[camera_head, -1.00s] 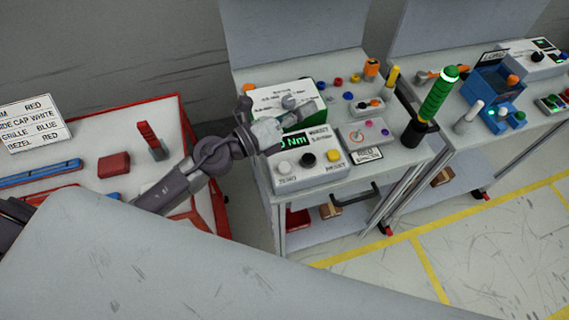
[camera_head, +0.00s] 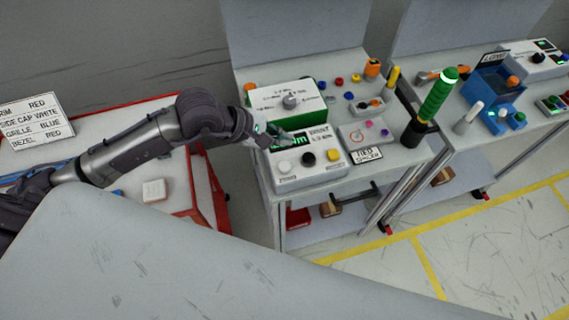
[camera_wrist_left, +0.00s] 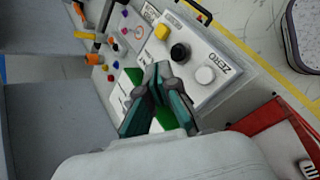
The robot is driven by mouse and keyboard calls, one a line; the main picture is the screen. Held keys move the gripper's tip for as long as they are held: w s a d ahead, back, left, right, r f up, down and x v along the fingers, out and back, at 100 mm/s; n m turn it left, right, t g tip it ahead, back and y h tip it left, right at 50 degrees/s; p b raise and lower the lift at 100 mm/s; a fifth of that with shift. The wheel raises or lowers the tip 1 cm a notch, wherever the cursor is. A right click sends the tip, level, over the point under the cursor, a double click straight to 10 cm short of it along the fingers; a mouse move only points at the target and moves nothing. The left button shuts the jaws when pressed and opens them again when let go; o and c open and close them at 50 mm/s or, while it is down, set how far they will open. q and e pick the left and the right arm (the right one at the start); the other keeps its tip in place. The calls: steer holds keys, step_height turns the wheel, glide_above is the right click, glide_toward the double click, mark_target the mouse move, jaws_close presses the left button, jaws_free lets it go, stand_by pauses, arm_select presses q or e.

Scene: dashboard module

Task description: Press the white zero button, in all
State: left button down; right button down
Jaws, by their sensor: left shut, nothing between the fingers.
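The white zero button (camera_head: 284,167) sits at the left front of a light grey control box (camera_head: 312,178), beside a black knob (camera_head: 308,159) and a yellow button (camera_head: 333,155). In the left wrist view the white button (camera_wrist_left: 205,75) stands beside the printed word ZERO. My left gripper (camera_head: 298,138) is shut and empty. It hovers over the box's back part, behind the white button, and partly covers the green display (camera_head: 290,142). In the left wrist view the closed fingertips (camera_wrist_left: 158,71) point toward the black knob and appear apart from the buttons. My right gripper is not seen.
A red-edged table (camera_head: 205,190) with a white block (camera_head: 154,190) is at the left.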

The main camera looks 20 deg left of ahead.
mark_target(282, 167)
arm_select(q)
steer(key=shift+f, duration=0.15)
step_height(282, 167, down, 8)
steer(key=b, duration=0.5)
steer(key=shift+f, duration=0.3)
steer(key=shift+b, duration=0.3)
stand_by(0.7)
steer(key=shift+f+b, duration=0.4)
steer(key=shift+b, duration=0.15)
steer(key=shift+f+b, duration=0.5)
steer(key=shift+b, duration=0.15)
stand_by(0.6)
steer(key=shift+r+p, duration=0.45)
steer(key=shift+r, duration=0.5)
